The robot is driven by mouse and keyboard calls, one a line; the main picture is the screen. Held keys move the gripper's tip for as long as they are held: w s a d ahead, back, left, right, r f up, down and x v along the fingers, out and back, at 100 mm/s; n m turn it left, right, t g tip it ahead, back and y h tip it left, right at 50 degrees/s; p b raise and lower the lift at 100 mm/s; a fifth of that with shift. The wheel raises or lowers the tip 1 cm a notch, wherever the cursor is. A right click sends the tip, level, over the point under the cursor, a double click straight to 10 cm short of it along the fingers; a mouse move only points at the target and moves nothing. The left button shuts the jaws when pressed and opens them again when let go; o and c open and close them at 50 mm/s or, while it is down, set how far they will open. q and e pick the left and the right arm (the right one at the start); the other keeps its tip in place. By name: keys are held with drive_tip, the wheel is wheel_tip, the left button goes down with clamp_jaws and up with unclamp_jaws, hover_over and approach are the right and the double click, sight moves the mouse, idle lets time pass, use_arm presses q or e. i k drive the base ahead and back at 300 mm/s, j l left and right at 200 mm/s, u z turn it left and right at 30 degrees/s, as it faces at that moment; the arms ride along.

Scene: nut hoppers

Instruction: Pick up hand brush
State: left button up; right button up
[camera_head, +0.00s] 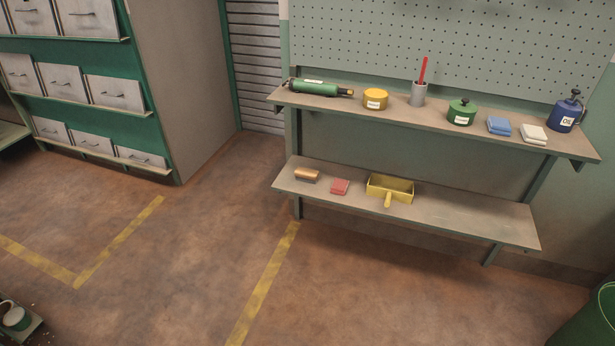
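A small hand brush (307,173) with a tan, wood-coloured top and a darker underside sits near the left end of the lower shelf (460,214). To its right on the same shelf lie a folded red cloth (340,187) and a yellow dustpan (390,189) with its handle toward the front. The brush stands apart from the red cloth, and nothing covers it. Neither of my grippers shows in the head view.
The upper shelf (400,114) holds a green cylinder tool (317,88), a yellow tin (375,99), a grey cup (418,94), a green tin (461,112), folded cloths and a blue can (567,112). A drawer cabinet (180,80) stands left. The floor before the shelves is clear.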

sight(311, 176)
drive_tip(key=i+l+u, duration=0.1)
drive_tip(key=i+l, duration=1.55)
